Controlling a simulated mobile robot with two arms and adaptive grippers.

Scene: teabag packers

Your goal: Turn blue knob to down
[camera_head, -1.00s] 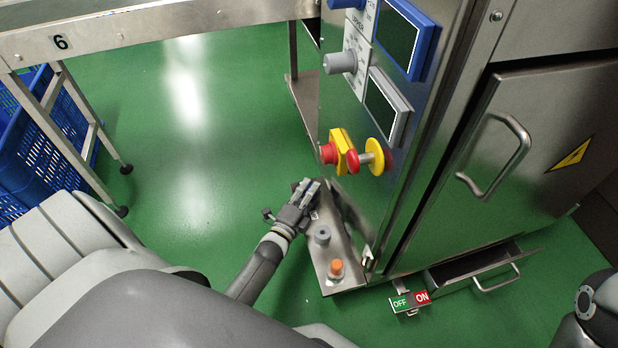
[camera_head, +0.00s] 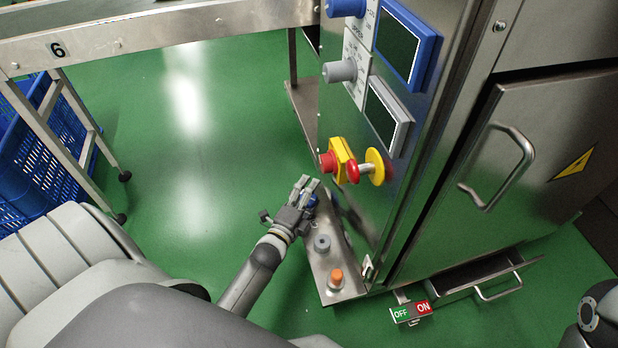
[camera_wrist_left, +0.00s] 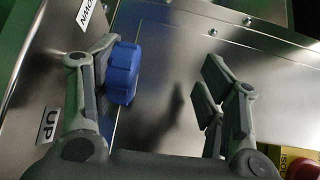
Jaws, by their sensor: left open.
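A blue knob (camera_wrist_left: 122,72) stands out from a steel panel in the left wrist view. An UP label (camera_wrist_left: 47,126) and a second, partly cut-off label (camera_wrist_left: 84,14) are on the plate left of it. My left gripper (camera_wrist_left: 158,82) is open, with the knob between its fingers, close to the left finger; I cannot tell whether they touch. In the head view my left gripper (camera_head: 308,186) is at the low steel box, with a bit of the blue knob (camera_head: 311,201) showing beside its fingers. My right gripper is out of view.
A grey knob (camera_head: 322,243) and an orange knob (camera_head: 336,278) are nearer on the low box. Above are a red and yellow emergency stop (camera_head: 336,160), a grey dial (camera_head: 340,71) and another blue knob (camera_head: 345,7). An open drawer (camera_head: 485,273) juts out right.

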